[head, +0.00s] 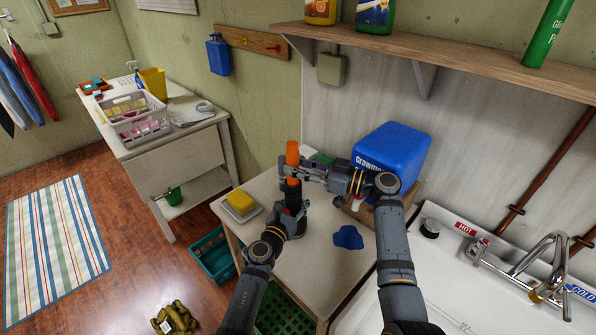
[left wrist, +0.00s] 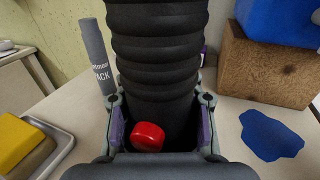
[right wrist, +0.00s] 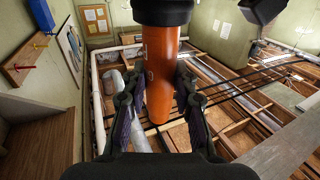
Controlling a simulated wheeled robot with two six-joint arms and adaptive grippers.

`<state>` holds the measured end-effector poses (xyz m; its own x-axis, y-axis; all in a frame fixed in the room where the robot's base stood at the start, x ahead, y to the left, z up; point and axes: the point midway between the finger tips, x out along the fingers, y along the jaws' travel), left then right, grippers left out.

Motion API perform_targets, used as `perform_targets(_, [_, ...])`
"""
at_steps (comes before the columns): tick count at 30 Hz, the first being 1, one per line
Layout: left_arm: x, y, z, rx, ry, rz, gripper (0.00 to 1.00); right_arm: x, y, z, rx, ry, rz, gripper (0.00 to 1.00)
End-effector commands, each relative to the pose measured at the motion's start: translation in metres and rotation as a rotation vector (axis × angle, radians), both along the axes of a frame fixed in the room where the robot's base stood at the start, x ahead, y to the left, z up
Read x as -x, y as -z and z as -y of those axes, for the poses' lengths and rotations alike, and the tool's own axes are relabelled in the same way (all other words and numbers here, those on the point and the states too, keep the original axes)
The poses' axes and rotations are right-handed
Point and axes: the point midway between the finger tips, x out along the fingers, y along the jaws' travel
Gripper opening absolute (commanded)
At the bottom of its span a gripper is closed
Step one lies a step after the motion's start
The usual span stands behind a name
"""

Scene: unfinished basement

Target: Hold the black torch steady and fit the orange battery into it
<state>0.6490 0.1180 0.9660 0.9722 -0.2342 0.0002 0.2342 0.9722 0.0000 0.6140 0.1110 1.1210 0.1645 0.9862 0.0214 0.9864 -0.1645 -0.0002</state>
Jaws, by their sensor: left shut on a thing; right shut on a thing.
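The black torch (head: 293,194) stands upright above the table. My left gripper (head: 291,208) is shut on its lower part; the left wrist view shows the ribbed black body (left wrist: 158,50) and a red button (left wrist: 148,137) between the fingers. The orange battery (head: 292,150) is upright, directly above the torch. My right gripper (head: 294,171) is shut on it. In the right wrist view the battery (right wrist: 160,75) meets the black torch rim (right wrist: 162,10) at the picture's top edge. How far its end sits inside is hidden.
On the table (head: 310,262) are a yellow sponge (head: 240,202) on a tray, a blue cloth (head: 348,238) and a big blue container (head: 392,152) on a brown block. A grey labelled cylinder (left wrist: 95,55) stands behind the torch. The sink (head: 450,300) is at right.

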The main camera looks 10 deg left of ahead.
Motion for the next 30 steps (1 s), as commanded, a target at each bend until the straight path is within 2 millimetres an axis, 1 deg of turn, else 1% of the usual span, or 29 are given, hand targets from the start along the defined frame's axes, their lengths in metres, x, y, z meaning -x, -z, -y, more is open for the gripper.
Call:
perform_targets(9, [0.0, 0.0, 0.0, 0.0, 0.0, -0.001, 0.0, 0.0, -0.016, 0.0, -0.002, -0.001, 0.002, 0.0])
perform_targets(18, [0.0, 0.0, 0.0, 0.0, 0.0, -0.001, 0.0, 0.0, -0.028, 0.0, -0.001, -0.001, 0.0, 0.0])
perform_targets(30, [0.0, 0.0, 0.0, 0.0, 0.0, -0.001, 0.0, 0.0, -0.03, 0.0, -0.001, 0.0, 0.0, 0.0])
